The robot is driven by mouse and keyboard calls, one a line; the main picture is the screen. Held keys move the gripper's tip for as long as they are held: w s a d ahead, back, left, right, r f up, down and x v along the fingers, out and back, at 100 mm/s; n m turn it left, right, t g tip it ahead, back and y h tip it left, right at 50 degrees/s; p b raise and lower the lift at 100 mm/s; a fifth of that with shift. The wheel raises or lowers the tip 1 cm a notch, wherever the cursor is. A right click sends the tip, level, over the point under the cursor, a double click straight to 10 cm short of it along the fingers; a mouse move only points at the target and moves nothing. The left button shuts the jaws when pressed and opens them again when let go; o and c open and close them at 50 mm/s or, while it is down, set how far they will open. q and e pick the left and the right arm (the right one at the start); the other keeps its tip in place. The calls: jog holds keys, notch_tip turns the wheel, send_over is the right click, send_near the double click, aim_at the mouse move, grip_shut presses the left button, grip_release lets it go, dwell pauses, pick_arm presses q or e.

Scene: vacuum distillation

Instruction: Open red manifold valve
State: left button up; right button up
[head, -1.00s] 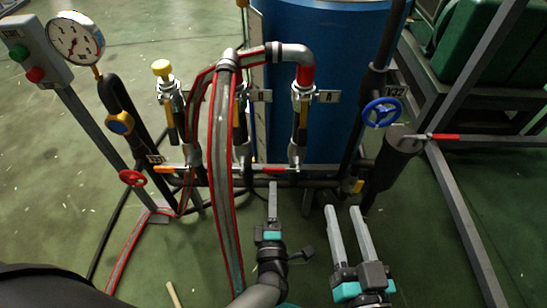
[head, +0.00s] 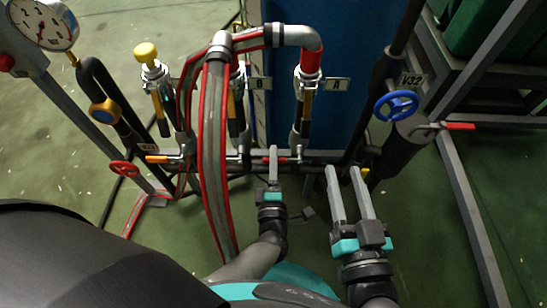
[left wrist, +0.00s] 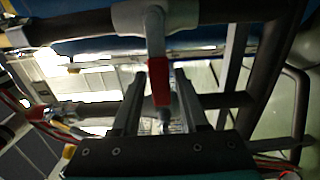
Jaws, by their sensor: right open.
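The red-handled manifold valve (head: 283,160) sits on the horizontal pipe below the hose connection labelled A. In the left wrist view its red handle (left wrist: 159,82) hangs from a grey valve body, between the two fingers. My left gripper (head: 273,150) is at this handle, seen edge-on, with one finger showing. In the left wrist view my left gripper (left wrist: 160,80) is open, with small gaps beside the handle. My right gripper (head: 344,170) is open and empty, to the right, in front of the frame.
A red handwheel (head: 125,168) and an orange lever (head: 160,159) are at the left. A blue handwheel (head: 396,105) and another red lever (head: 459,126) are at the right. A red-striped grey hose (head: 214,150) arches down left of my left gripper.

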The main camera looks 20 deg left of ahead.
pick_arm(q)
grip_shut()
jog(key=shift+w, duration=0.1)
dwell(1.0)
